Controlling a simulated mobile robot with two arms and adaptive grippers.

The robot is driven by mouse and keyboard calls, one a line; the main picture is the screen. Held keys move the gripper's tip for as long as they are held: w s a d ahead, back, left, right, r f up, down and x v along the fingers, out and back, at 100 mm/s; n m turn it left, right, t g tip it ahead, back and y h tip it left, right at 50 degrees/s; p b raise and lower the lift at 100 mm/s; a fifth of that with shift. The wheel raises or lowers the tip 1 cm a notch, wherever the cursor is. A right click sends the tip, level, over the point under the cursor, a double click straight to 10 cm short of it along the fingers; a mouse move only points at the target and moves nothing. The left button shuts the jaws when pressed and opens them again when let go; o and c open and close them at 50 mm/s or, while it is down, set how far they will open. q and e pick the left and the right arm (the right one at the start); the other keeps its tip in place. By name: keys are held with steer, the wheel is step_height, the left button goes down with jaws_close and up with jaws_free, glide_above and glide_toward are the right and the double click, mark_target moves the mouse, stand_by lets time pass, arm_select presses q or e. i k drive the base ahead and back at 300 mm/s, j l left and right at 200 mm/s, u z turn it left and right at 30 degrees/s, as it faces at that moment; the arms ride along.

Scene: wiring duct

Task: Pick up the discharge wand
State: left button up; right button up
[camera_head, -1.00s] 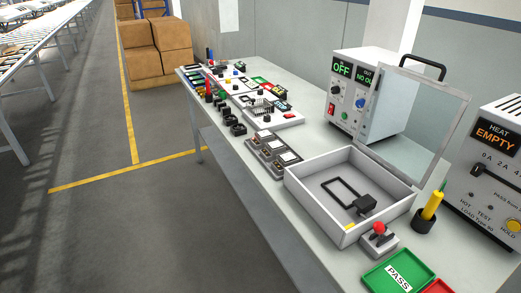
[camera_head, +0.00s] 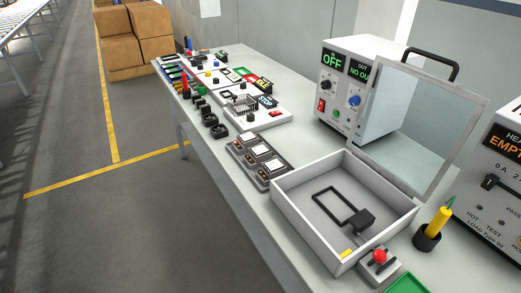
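What looks like the discharge wand, a yellow stick (camera_head: 439,222) with a green tip, stands upright in a black round holder (camera_head: 426,239) at the right of the table. It is just right of the white open-topped box and in front of the heat unit. Neither of my grippers is in view.
A white box (camera_head: 290,208) with a raised clear lid holds a black device (camera_head: 358,219). A red-knobbed switch (camera_head: 379,256) is at its front. A power supply (camera_head: 355,90) reading OFF stands behind; a heat unit (camera_head: 500,180) is at right. Small parts line the table's far end.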

mark_target(443, 215)
steer(key=z, duration=1.4)
steer(key=u, duration=0.35)
